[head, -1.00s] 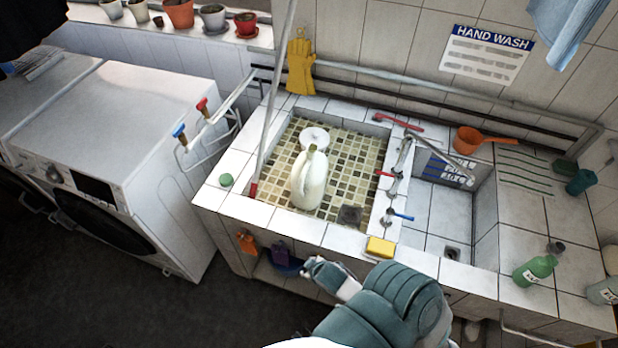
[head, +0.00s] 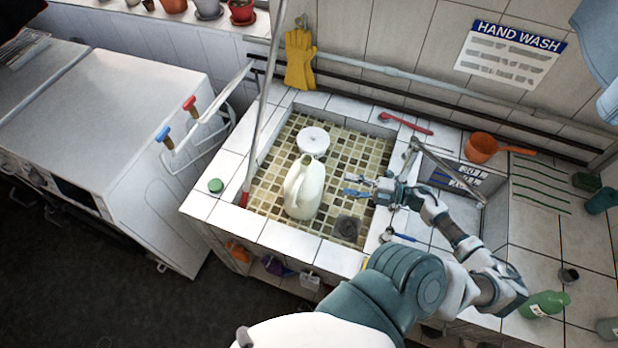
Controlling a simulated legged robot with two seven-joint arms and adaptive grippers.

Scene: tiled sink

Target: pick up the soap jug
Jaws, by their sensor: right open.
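The soap jug (head: 304,190) is a cream-white jug with a side handle and an open top. It stands upright in the tiled basin (head: 268,178) of the sink. My right gripper (head: 358,186) reaches in from the right over the basin's right edge. Its fingers point left toward the jug and are open and empty, with a gap between them and the jug. My left gripper is not in view.
A white round object (head: 313,140) lies behind the jug, and a dark drain piece (head: 347,227) sits in front right of it. A pole with a red end (head: 262,110) leans along the basin's left side.

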